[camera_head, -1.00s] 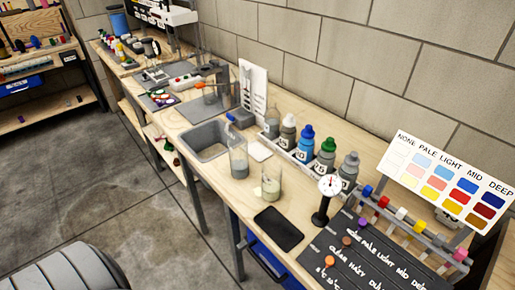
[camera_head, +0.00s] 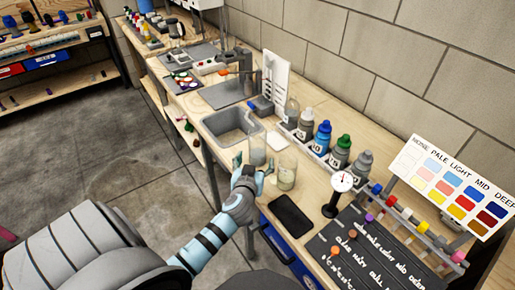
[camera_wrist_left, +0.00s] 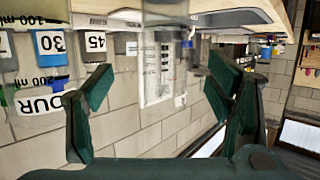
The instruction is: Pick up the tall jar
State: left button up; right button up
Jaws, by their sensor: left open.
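The tall jar (camera_head: 257,150), clear glass, stands upright on the bench beside the sink in the head view. A shorter clear jar (camera_head: 287,172) with pale contents stands just right of it. My left gripper (camera_head: 253,166) is open at the front bench edge, close to the tall jar and partly in front of its lower part. Whether they touch cannot be told. In the left wrist view, which is upside down, the fingers (camera_wrist_left: 160,95) are spread apart. A clear vessel with millilitre marks (camera_wrist_left: 35,60) is close at the left. My right gripper is not in view.
The sink (camera_head: 232,125) lies behind and left. A tray of dropper bottles (camera_head: 322,138) stands along the wall. A dark flat pad (camera_head: 291,214), a dial gauge (camera_head: 342,183) and a colour chart (camera_head: 462,185) are to the right.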

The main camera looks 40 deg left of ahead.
aim_at(256, 153)
pick_arm(q)
jog(key=x, duration=0.3)
jog(key=b+x, duration=0.1)
jog(key=x, duration=0.5)
jog(key=shift+s+a+f, duration=0.15)
jog(key=shift+a+f, duration=0.25)
jog(key=shift+r, duration=0.1)
jog(key=c, duration=1.5)
jog(key=shift+o, duration=0.2)
jog(key=shift+r, duration=0.15)
